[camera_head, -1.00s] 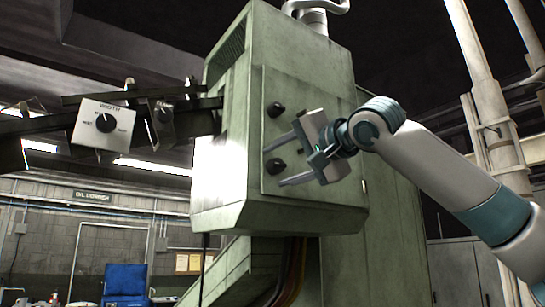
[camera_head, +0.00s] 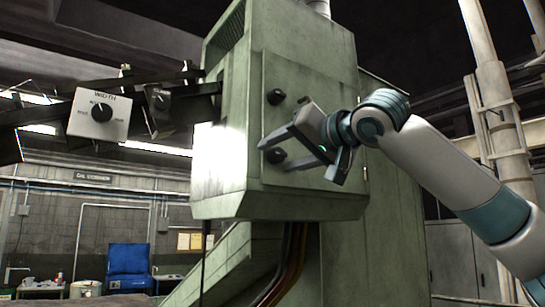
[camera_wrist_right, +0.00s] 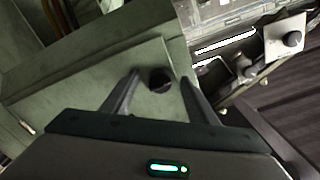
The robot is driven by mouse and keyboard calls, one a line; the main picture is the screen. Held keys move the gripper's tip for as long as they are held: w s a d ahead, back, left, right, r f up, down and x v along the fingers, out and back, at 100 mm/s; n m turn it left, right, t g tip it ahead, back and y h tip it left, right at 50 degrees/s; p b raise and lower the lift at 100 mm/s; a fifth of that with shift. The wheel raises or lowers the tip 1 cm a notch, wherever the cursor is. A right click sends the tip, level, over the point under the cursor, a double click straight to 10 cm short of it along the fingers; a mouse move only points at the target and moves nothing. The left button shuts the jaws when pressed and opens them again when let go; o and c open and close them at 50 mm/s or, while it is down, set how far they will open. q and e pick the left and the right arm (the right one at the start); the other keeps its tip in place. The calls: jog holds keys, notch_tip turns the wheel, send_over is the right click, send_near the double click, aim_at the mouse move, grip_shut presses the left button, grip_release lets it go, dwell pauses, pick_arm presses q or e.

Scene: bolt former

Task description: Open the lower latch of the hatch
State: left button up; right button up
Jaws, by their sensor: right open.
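The hatch (camera_head: 312,82) is a flat green panel on the side of the tall machine housing, and it looks closed. It carries two round black latches, the upper latch (camera_head: 276,97) and the lower latch (camera_head: 275,156). My right gripper (camera_head: 274,158) is open at the lower latch, with one finger above it and one below. In the right wrist view a single black latch (camera_wrist_right: 160,80) sits between the two spread fingers, with visible gaps on both sides. I cannot tell how deep the fingertips reach. My left gripper is out of view.
A grey WIDTH dial box (camera_head: 101,114) and a smaller dark dial box (camera_head: 158,104) hang on dark rails left of the housing. Pale pipes (camera_head: 494,90) stand at the right.

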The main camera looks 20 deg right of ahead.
grip_shut()
jog(key=shift+f+m+b, duration=0.15)
jog(key=shift+m+b, duration=0.65)
jog(key=shift+b, duration=0.1)
jog(key=m+b, duration=0.2)
jog(key=shift+m, duration=0.3)
jog(key=shift+m+b, duration=0.5)
jog(key=shift+m, duration=0.1)
jog(key=shift+r, duration=0.2)
